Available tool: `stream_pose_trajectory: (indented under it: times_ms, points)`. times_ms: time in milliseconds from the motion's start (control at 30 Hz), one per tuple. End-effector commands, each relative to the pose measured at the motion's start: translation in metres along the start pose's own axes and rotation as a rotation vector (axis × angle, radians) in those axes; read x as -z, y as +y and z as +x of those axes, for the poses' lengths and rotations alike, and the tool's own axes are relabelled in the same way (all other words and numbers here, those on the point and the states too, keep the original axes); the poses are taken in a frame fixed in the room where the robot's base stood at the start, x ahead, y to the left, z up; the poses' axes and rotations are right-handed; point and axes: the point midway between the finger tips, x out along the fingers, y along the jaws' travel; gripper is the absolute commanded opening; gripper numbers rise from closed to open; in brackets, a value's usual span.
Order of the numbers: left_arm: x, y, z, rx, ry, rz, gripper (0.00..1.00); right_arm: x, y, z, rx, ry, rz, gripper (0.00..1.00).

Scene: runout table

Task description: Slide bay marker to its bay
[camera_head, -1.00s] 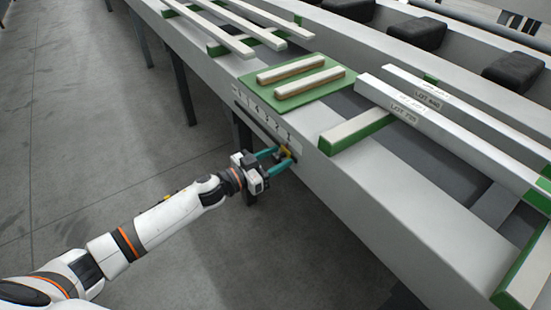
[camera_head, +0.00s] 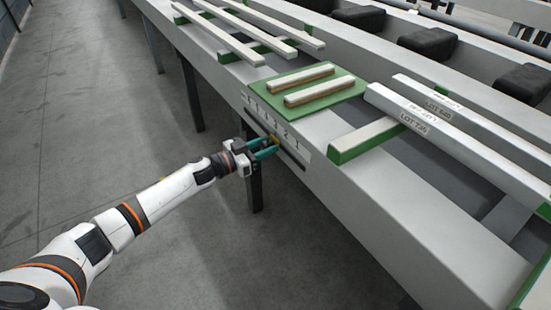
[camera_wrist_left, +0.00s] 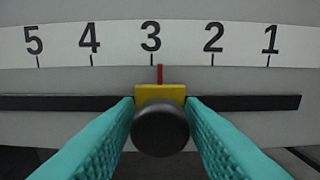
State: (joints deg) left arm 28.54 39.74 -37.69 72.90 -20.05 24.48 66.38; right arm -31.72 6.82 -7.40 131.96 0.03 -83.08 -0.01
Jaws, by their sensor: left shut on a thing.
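The bay marker is a yellow slider block (camera_wrist_left: 160,91) with a red pointer and a round black knob (camera_wrist_left: 160,128). It sits on a dark horizontal slot (camera_wrist_left: 250,102) in the side of the table. My left gripper (camera_head: 275,145) has teal fingers, which are shut on the marker, one on each side. In the head view the fingers partly hide the marker. My right gripper is not in view.
The grey table (camera_head: 335,200) carries a green pad (camera_head: 352,91) with two short bars. Long white bars (camera_head: 455,140) labelled with lot numbers lie on green supports. More bars lie at the far end. The floor (camera_head: 95,130) left of the table is clear.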

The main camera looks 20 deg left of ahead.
Motion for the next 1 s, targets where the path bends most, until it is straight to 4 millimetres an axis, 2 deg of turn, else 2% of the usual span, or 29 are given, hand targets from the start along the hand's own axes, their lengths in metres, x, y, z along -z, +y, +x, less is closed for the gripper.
stream_pose_trajectory:
  times_ms: [100, 367, 400, 433, 767, 867, 1000]
  points:
    - [0.000, 0.008, -0.001, -0.003, 0.001, 0.001, 0.00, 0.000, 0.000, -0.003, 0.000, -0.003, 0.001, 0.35]
    - [0.000, 0.007, -0.001, -0.003, 0.001, -0.001, 0.00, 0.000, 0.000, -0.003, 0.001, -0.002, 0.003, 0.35]
    - [0.000, 0.007, -0.001, -0.003, 0.001, -0.001, 0.42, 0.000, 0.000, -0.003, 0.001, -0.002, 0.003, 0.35]
    - [0.000, 0.007, -0.001, -0.003, 0.001, -0.001, 0.47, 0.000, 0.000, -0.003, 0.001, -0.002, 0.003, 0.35]
    - [0.000, 0.007, -0.003, -0.002, 0.001, -0.001, 0.48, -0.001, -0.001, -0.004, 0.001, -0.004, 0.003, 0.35]
    - [0.001, 0.007, -0.013, -0.002, 0.003, -0.003, 0.48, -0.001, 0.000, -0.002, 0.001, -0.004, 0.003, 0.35]
    - [0.000, 0.007, -0.040, -0.003, 0.005, -0.002, 0.48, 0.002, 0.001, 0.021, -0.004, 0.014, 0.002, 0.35]
